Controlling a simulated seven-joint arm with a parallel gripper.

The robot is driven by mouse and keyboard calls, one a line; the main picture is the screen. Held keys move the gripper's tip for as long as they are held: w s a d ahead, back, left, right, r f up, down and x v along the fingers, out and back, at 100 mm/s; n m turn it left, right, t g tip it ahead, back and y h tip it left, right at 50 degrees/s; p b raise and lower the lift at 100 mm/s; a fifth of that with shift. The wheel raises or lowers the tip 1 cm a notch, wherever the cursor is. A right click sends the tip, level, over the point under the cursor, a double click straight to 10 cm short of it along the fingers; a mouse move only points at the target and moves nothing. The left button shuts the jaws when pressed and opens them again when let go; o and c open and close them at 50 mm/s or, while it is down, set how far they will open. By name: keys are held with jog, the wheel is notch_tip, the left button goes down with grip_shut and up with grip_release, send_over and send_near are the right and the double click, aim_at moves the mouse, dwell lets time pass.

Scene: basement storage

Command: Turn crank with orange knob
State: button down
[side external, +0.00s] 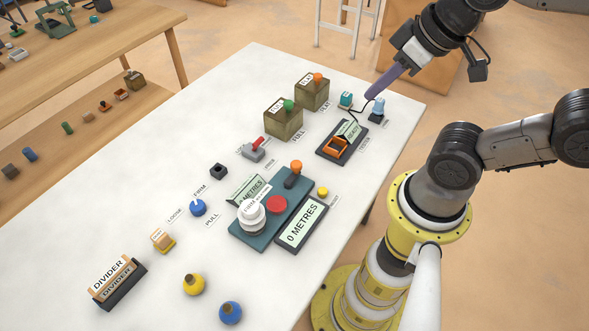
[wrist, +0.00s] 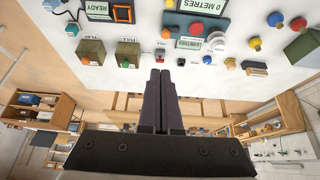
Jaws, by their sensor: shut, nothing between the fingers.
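The crank with the orange knob (side external: 296,166) stands on the far right end of a teal board (side external: 240,228) on the white table. Its dark arm (side external: 291,181) slants down from the knob to the board. My gripper (side external: 368,96) has long purple fingers pressed together and empty. It is above the table's far right part, well apart from the crank. In the wrist view its closed fingers (wrist: 160,73) point toward the table edge.
The teal board also carries a red button (side external: 277,204) and a white stacked knob (side external: 251,214). A 0 METRES display (side external: 302,224) lies beside it.

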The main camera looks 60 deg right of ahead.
jog(key=c, duration=1.2)
grip_release()
jog(key=shift+o, duration=1.2)
jog(key=shift+n, duration=0.7)
jog(key=o, duration=0.4)
jog(key=w+n, duration=0.1)
jog(key=n, duration=0.1)
jog(key=w+r+n, duration=0.1)
jog(key=n, duration=0.1)
jog(key=w+n, duration=0.1)
jog(key=shift+w+r+n, duration=0.3)
jog(key=shift+n, duration=0.1)
jog(key=n+g, duration=0.6)
jog(key=n, duration=0.5)
send_over(296, 164)
notch_tip(296, 164, down, 15)
notch_tip(296, 164, down, 13)
jog(key=shift+f, duration=0.1)
